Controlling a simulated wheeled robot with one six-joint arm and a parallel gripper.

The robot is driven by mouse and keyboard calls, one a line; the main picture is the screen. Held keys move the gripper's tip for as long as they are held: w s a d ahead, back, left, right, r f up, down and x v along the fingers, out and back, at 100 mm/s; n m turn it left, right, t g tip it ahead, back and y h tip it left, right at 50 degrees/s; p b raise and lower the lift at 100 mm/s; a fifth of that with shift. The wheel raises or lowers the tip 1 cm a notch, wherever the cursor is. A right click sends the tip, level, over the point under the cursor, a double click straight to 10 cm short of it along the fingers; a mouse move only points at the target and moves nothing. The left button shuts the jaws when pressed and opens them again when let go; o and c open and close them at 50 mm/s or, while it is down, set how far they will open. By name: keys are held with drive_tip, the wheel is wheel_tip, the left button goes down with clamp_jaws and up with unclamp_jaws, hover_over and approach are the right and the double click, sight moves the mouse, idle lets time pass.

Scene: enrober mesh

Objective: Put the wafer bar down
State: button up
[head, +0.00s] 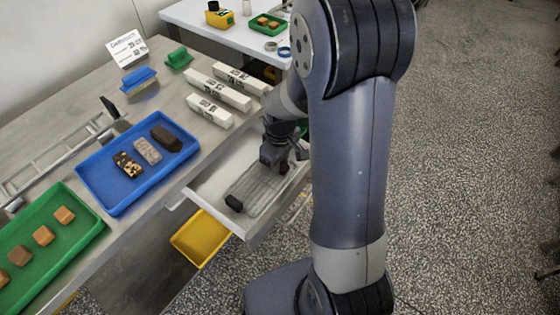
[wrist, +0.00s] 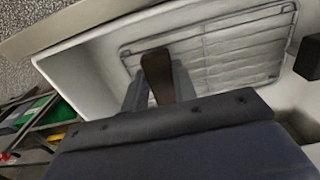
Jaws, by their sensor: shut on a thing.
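My gripper (wrist: 158,82) is shut on a dark brown bar, the wafer bar (wrist: 157,68), which sticks out between the fingers in the wrist view. Behind it is a wire mesh (wrist: 232,50) in a pale open drawer (wrist: 88,72). In the head view my gripper (head: 277,165) is low over the far part of the drawer (head: 212,190). The mesh (head: 262,193) shows beside and below it. The held bar is hidden in the head view. I cannot tell whether it touches the mesh.
A small black block (head: 234,203) sits at the mesh's near end. Left of the drawer are a blue tray (head: 118,205) with three bars and a green tray (head: 92,235) with caramel cubes. White boxes (head: 218,90) stand behind the drawer. A yellow bin (head: 198,240) is below.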

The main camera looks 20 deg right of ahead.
drive_tip(key=shift+f, duration=0.1)
drive_tip(key=o, duration=0.8)
drive_tip(key=shift+c, duration=0.2)
wheel_tip(320, 180, up, 12)
drive_tip(key=p, duration=0.1)
